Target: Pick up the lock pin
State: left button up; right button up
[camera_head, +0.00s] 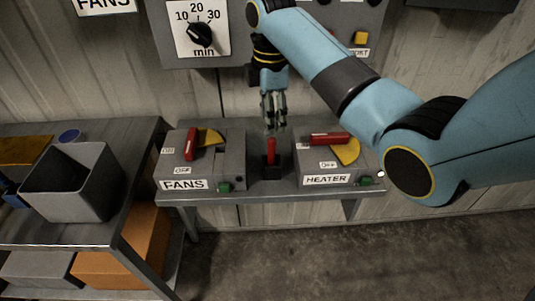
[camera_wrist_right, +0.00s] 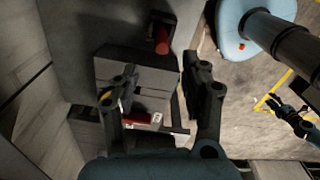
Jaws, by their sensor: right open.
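The lock pin (camera_head: 271,150) is a red upright piece standing in a small black holder (camera_head: 271,171) on the metal shelf, between the FANS box and the HEATER box. In the right wrist view the red pin (camera_wrist_right: 162,41) shows near the top, beyond the fingertips. My right gripper (camera_head: 273,118) points down just above the pin, its fingers apart and empty. In the right wrist view the open fingers (camera_wrist_right: 160,72) frame a grey box. A dark gripper-like shape (camera_wrist_right: 292,117) at the right of that view may be my left gripper; its fingers are unclear.
The FANS box (camera_head: 230,178) and HEATER box (camera_head: 314,172) flank the pin closely, each with a red handle and yellow part. A grey bin (camera_head: 92,208) stands on the left table. A panel with a dial (camera_head: 200,35) is on the wall above.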

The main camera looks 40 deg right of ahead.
aim_at(271, 149)
notch_tip(271, 149, down, 10)
jog(key=shift+s+d, duration=0.1)
jog(key=shift+s, duration=0.05)
dwell(0.3)
jog(key=shift+c, duration=0.4)
grip_shut()
